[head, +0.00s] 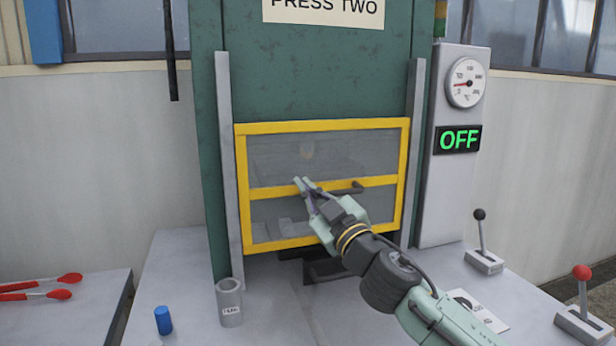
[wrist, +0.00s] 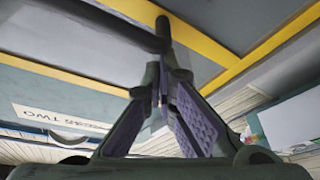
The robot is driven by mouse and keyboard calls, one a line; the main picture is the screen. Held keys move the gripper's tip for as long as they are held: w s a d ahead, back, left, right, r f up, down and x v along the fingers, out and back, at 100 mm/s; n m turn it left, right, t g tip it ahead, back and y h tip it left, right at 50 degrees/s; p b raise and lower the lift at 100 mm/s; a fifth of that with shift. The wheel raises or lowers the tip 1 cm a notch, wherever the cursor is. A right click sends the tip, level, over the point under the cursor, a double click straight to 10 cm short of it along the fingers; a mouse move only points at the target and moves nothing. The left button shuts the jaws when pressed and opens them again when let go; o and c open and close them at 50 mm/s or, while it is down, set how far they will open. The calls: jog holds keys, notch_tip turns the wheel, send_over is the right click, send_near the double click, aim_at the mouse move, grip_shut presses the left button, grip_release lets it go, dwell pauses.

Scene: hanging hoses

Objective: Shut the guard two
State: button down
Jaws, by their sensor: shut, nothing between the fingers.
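Guard two is a clear panel in a yellow frame (head: 320,184) on the green press marked PRESS TWO (head: 310,60). It sits low between two grey rails, with a gap under its bottom edge where dark press parts show. A dark bar handle (head: 348,187) runs along its middle yellow bar; in the wrist view the handle (wrist: 105,24) reaches the fingertips. My gripper (head: 302,184) is shut and empty in front of the middle bar, at the handle's left part, which it hides. In the wrist view its fingertips (wrist: 168,45) are at the handle; I cannot tell whether they touch.
A grey cup (head: 229,303) and a blue cylinder (head: 163,320) stand on the bench at front left. Red-handled tongs (head: 40,290) lie on the left table. A black-knobbed lever (head: 481,240) and a red-knobbed lever (head: 583,300) are at right. The panel sign (head: 457,140) reads OFF.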

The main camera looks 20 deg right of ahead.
aim_at(295, 199)
notch_tip(295, 199, down, 6)
jog(key=b, duration=0.2)
jog(key=shift+b, duration=0.3)
jog(key=shift+d, duration=0.1)
jog(key=shift+w+r, duration=0.1)
jog(key=shift+r, duration=0.05)
